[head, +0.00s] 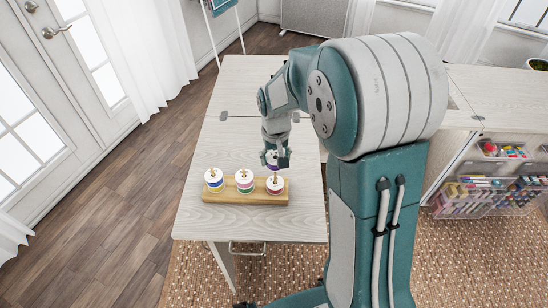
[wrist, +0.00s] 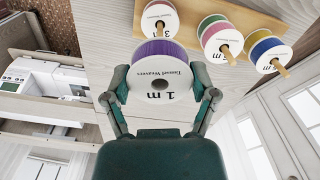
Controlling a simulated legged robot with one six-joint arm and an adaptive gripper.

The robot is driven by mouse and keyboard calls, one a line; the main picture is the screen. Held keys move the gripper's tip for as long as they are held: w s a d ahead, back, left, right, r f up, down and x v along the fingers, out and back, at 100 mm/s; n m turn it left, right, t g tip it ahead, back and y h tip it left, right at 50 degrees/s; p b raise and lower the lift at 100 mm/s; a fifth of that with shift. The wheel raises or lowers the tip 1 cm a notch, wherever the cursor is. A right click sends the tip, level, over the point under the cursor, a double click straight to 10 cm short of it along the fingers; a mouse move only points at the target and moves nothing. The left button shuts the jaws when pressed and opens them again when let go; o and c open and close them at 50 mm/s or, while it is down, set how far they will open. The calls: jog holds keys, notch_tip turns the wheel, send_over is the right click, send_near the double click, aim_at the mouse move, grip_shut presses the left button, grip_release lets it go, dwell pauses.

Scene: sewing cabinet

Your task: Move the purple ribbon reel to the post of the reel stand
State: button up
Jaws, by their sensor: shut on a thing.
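The purple ribbon reel (wrist: 160,83) has white flanges, a centre hole and a "1 m" label. My gripper (wrist: 161,90) is shut on it, one finger on each side. The wooden reel stand (head: 230,197) lies on the table. It carries a blue-and-yellow reel (head: 214,184), a green-and-pink reel (head: 244,185) and a dark red reel (head: 276,189) on posts. Post tips stick out above them.
The pale wood table (head: 225,150) is clear around the stand. The stand sits near its front edge. A sewing machine (wrist: 55,80) shows at the left in the wrist view. Clear bins of thread (head: 490,190) stand at the right in the head view.

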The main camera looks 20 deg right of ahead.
jog(key=shift+f, duration=2.35)
dwell(0.6)
jog(key=o, duration=0.9)
jog(key=shift+c, duration=0.2)
notch_tip(320, 180, up, 12)
dwell(0.3)
